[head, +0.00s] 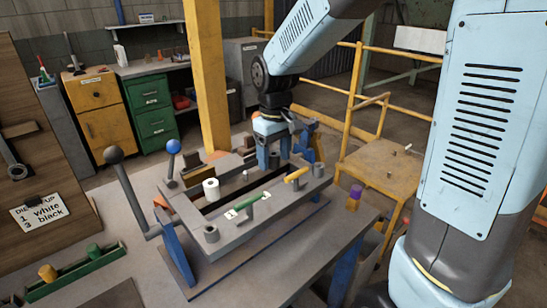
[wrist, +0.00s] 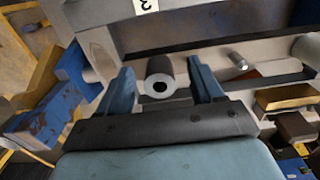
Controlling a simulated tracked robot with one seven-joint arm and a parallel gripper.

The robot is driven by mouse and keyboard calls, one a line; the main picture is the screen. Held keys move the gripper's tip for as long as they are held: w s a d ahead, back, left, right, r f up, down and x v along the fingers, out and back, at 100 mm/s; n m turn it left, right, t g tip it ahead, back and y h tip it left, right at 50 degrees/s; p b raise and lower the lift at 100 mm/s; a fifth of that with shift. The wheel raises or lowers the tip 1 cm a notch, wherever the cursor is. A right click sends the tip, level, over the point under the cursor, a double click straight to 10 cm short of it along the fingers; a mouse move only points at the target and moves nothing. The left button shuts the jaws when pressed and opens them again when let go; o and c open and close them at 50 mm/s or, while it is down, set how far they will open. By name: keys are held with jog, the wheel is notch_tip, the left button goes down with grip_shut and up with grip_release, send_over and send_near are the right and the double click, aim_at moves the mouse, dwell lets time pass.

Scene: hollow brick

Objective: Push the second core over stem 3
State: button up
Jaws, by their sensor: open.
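My gripper (head: 274,157) is at the far side of the grey die frame (head: 180,203), pointing down. In the wrist view its two blue fingers (wrist: 159,72) are open, one on each side of a dark grey hollow core (wrist: 160,80). The core's pale ring end and dark hole face the camera. Gaps show between core and fingers. A white label with "3" (wrist: 145,5) sits on the frame beyond the core. I cannot tell whether a stem is inside the core. A white core (head: 211,189) stands on the frame's left part.
A small bare metal stem (wrist: 238,61) stands right of the core. Green (head: 248,202) and orange (head: 296,175) handles lie on the frame. A lever with a dark ball (head: 113,155) rises at left. A sign (head: 38,208) reads "1 white, 3 black".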

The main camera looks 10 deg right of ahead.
notch_tip(320, 180, up, 13)
dwell(0.4)
jog(key=s+d+m+t, duration=0.5)
jog(key=s+d+m, duration=0.1)
jog(key=s+d, duration=0.9)
jog(key=shift+s+d+f+m+t, duration=0.3)
jog(key=shift+s+f+m, duration=0.1)
jog(key=shift+s, duration=0.5)
jog(key=shift+c, duration=0.5)
